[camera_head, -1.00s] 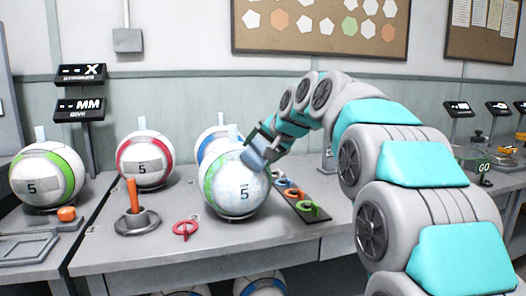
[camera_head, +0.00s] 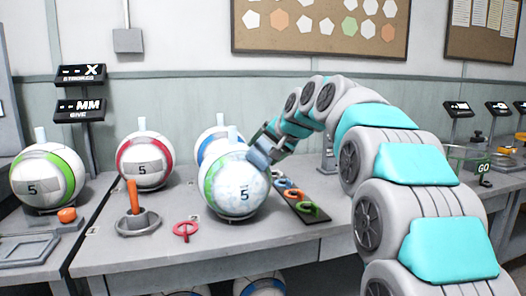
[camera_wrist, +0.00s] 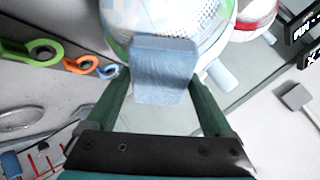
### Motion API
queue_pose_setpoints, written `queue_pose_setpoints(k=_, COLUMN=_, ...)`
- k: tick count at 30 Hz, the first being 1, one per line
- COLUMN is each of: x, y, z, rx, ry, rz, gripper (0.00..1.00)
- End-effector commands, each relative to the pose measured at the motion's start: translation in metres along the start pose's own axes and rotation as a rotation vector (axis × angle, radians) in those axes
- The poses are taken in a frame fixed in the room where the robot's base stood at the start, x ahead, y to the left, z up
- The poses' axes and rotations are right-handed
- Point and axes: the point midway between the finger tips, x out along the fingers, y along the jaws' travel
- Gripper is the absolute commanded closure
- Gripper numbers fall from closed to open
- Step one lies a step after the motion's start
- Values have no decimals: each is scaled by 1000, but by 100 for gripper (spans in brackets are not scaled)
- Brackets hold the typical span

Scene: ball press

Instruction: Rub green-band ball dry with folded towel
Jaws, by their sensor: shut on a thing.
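The green-band ball (camera_head: 236,186), white with a green band and a "5", stands on the table and has pale bluish patches on its surface. My gripper (camera_head: 264,148) is at its upper right side, shut on the folded blue towel (camera_head: 257,157). In the wrist view the towel (camera_wrist: 164,70) sits between the fingers of my gripper (camera_wrist: 160,100), against or very near the ball (camera_wrist: 200,20). Whether the towel presses on the ball cannot be told for sure.
A red-band ball (camera_head: 145,160) and a blue-band ball (camera_head: 214,142) stand behind. Another green-band ball (camera_head: 48,177) is at far left. Coloured ring tools (camera_head: 300,201) lie right of the ball.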

Motion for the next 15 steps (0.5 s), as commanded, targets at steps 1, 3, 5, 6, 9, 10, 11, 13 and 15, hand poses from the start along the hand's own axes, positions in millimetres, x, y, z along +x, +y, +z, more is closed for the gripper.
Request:
queue_pose_setpoints(k=1, x=0, y=0, z=2, rx=0, ry=-1, rz=0, gripper=68)
queue_pose_setpoints(k=3, x=-1, y=-2, z=4, rx=-1, ry=-1, rz=-1, gripper=68)
queue_pose_setpoints(k=5, x=-3, y=-3, z=6, rx=-1, ry=-1, rz=-1, gripper=68)
queue_pose_setpoints(k=6, x=-4, y=-4, z=8, rx=-1, ry=0, rz=-1, gripper=68)
queue_pose_setpoints(k=9, x=-7, y=-6, z=12, rx=-2, ry=1, rz=-3, gripper=68)
queue_pose_setpoints(k=10, x=-7, y=-7, z=13, rx=-2, ry=2, rz=-3, gripper=68)
queue_pose_setpoints(k=11, x=-8, y=-8, z=15, rx=-2, ry=2, rz=-3, gripper=68)
queue_pose_setpoints(k=13, x=-10, y=-9, z=18, rx=-2, ry=3, rz=-4, gripper=68)
queue_pose_setpoints(k=15, x=-10, y=-10, z=21, rx=-1, ry=3, rz=-3, gripper=68)
